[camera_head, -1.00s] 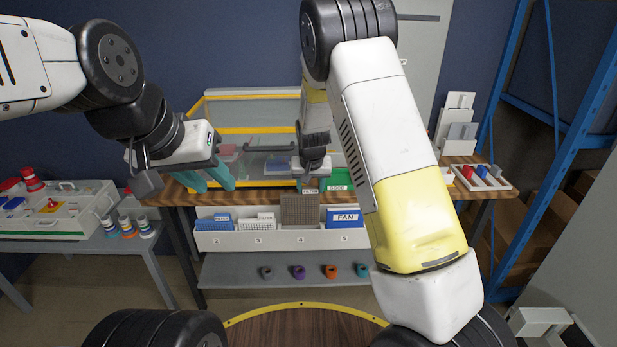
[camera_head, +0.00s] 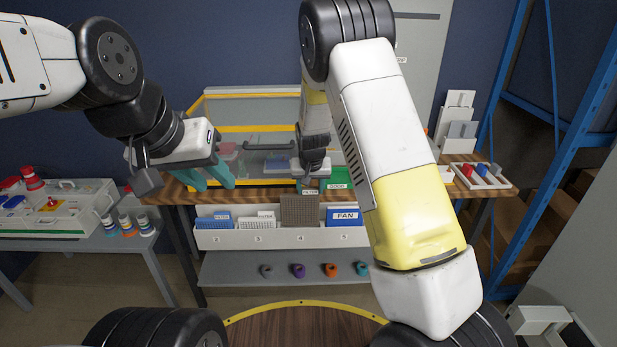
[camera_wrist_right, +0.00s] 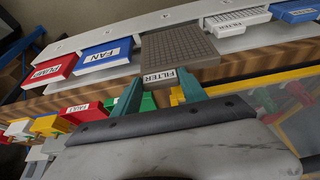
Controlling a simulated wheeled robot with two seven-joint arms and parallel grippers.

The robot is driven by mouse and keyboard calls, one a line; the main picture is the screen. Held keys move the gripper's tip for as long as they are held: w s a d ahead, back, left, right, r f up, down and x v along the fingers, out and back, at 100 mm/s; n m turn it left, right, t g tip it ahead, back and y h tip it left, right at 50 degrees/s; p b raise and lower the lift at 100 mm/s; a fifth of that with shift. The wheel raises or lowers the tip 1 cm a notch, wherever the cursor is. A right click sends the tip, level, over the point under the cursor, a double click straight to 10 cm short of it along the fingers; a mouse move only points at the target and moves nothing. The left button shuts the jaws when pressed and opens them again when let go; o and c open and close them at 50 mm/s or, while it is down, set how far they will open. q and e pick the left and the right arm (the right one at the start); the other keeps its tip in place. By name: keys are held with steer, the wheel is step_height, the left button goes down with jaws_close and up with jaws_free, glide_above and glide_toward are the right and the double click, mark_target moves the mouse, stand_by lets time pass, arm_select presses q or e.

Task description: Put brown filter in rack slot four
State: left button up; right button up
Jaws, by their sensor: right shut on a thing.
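The brown filter (camera_head: 300,211) stands upright above the numeral 4 of the white rack (camera_head: 270,239), its lower edge hidden behind the rack's front wall. I cannot tell how deep it sits. My right gripper (camera_head: 309,183) is above it. In the right wrist view, the right gripper's teal fingers (camera_wrist_right: 160,90) are at the labelled edge of the filter (camera_wrist_right: 180,50), one on each side of the label, shut on it. My left gripper (camera_head: 209,178) is open and empty, to the left in front of the yellow-framed case.
A blue panel and a white panel stand left of the filter, and a blue FAN panel (camera_head: 344,216) stands right of it. A green GOOD bin (camera_head: 338,178) is on the wooden table behind. Coloured rings (camera_head: 299,270) lie on the lower shelf.

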mark_target(310, 211)
steer(key=shift+f, duration=0.4)
steer(key=shift+f, duration=2.5)
steer(key=shift+f, duration=1.8)
steer(key=o, duration=1.4)
steer(key=shift+r, duration=0.1)
steer(key=v, duration=0.7)
steer(key=shift+s+r, duration=0.15)
steer(key=shift+r, duration=0.2)
